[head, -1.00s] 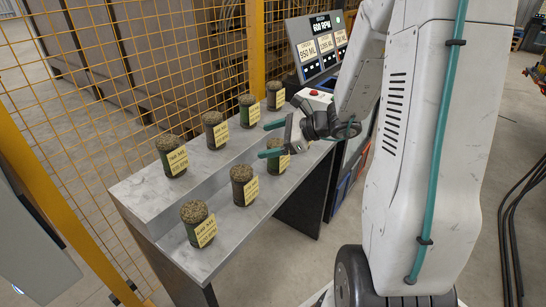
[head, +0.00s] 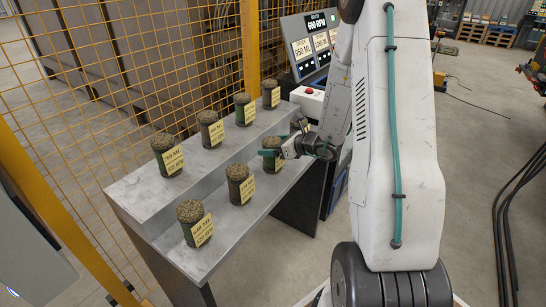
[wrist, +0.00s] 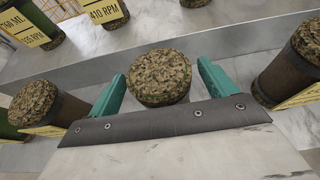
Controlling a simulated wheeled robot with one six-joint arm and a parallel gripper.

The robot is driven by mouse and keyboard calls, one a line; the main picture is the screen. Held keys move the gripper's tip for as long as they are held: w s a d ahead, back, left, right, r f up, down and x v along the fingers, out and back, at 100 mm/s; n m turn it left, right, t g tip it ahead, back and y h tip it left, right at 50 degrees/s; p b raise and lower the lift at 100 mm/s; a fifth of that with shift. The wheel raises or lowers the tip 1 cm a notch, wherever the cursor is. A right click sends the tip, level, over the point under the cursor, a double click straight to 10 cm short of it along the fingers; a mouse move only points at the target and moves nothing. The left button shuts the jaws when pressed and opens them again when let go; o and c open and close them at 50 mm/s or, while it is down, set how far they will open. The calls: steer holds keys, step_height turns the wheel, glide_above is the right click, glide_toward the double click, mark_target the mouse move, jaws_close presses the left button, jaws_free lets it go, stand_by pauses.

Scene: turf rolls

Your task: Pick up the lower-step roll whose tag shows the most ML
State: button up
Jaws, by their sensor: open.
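My gripper (head: 270,154) is open at the far part of the lower step (head: 222,238). In the wrist view its teal fingers (wrist: 160,71) stand on either side of a mossy-topped roll (wrist: 161,86), with gaps showing; its tag is hidden there. That roll shows partly behind my gripper in the head view (head: 274,162). Nearer on the lower step stand a brown roll (head: 238,172) and a green roll (head: 189,212), both with yellow tags too small to read surely. In the wrist view, other rolls stand at left (wrist: 32,104) and right (wrist: 283,75), their tags cut or steeply angled.
Several tagged rolls, such as the nearest one (head: 166,146), stand on the upper step (head: 135,192). A yellow mesh fence (head: 130,60) runs behind.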

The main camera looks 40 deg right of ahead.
steer(key=shift+w, duration=0.1)
steer(key=shift+c, duration=0.3)
steer(key=c, duration=1.3)
steer(key=shift+o, duration=0.2)
